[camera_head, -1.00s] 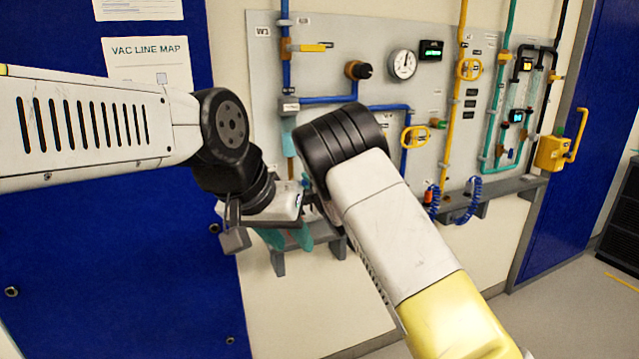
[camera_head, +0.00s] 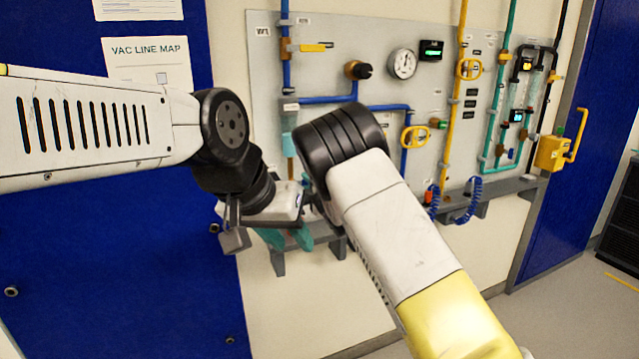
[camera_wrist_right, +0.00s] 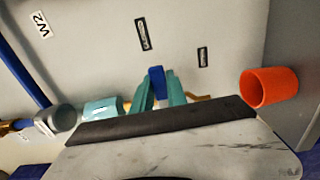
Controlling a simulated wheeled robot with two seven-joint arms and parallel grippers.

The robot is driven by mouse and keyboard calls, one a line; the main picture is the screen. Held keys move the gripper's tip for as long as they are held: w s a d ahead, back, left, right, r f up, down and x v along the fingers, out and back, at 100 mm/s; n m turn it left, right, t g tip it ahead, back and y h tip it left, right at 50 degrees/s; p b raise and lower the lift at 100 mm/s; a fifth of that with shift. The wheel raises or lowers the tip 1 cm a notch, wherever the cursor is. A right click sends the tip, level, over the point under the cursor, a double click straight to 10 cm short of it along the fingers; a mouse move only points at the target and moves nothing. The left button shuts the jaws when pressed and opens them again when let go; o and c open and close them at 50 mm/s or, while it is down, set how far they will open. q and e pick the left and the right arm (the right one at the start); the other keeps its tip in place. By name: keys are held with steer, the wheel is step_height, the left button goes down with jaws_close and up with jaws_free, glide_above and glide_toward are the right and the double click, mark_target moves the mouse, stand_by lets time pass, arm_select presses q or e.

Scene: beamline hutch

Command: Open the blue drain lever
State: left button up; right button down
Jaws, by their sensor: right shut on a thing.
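The blue lever (camera_wrist_right: 157,78) shows in the right wrist view as a short blue piece between the teal fingers of my right gripper (camera_wrist_right: 160,92). The gripper is shut on it. Most of the lever is hidden by the fingers and the dark edge of the gripper body. In the head view the right gripper (camera_head: 289,145) is mostly hidden behind its own wrist, in front of the panel's lower left. My left gripper (camera_head: 287,238) hangs lower, near the wall shelf, with its teal fingers apart and nothing seen between them.
A grey panel (camera_head: 335,60) carries blue, yellow and green pipes, a gauge (camera_head: 403,64) and yellow handles. In the wrist view an orange cup-shaped part (camera_wrist_right: 270,87) sits right of the fingers, and a pipe with a teal band (camera_wrist_right: 101,108) runs left. My two wrists are close together.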

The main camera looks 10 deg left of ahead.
steer(key=shift+f, duration=0.15)
steer(key=m, duration=0.2)
steer(key=shift+f+m, duration=0.4)
steer(key=f+m, duration=0.1)
steer(key=m, duration=0.2)
steer(key=a+m, duration=0.1)
steer(key=m, duration=0.2)
steer(key=s+f+m, duration=0.1)
steer(key=m, duration=0.2)
steer(key=shift+a+f, duration=0.3)
steer(key=shift+f, duration=0.05)
steer(key=shift+s+a+f+m, duration=0.1)
steer(key=shift+s+a+m, duration=0.2)
steer(key=shift+m, duration=0.75)
steer(key=shift+s+a+f+m, duration=0.2)
steer(key=shift+a+m, duration=0.15)
steer(key=shift+m, duration=0.65)
steer(key=shift+s+a+f+m, duration=0.1)
steer(key=shift+s+a+m, duration=0.2)
steer(key=shift+m, duration=0.75)
